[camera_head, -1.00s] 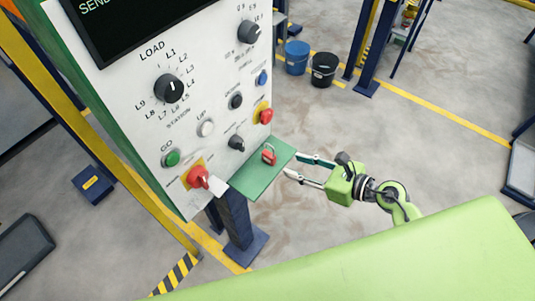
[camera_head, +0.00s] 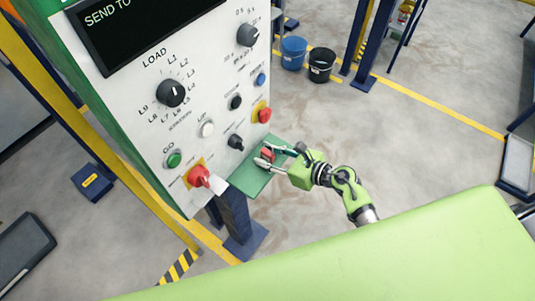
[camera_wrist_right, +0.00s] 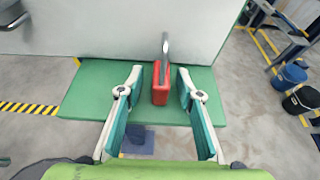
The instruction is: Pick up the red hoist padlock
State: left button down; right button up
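The red padlock (camera_head: 267,154) with a metal shackle sits on the small green shelf (camera_head: 249,180) below the control panel. My right gripper (camera_head: 271,155) is over the shelf, with its fingers on either side of the padlock. Part of the padlock is hidden by the gripper in the head view. My left gripper is in neither view.
The white control panel (camera_head: 204,104) with knobs and buttons rises right behind the shelf. A red knob (camera_head: 200,176) sticks out near the shelf's left end. Blue (camera_head: 294,53) and black (camera_head: 321,65) buckets stand on the floor beyond.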

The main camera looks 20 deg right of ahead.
grip_shut()
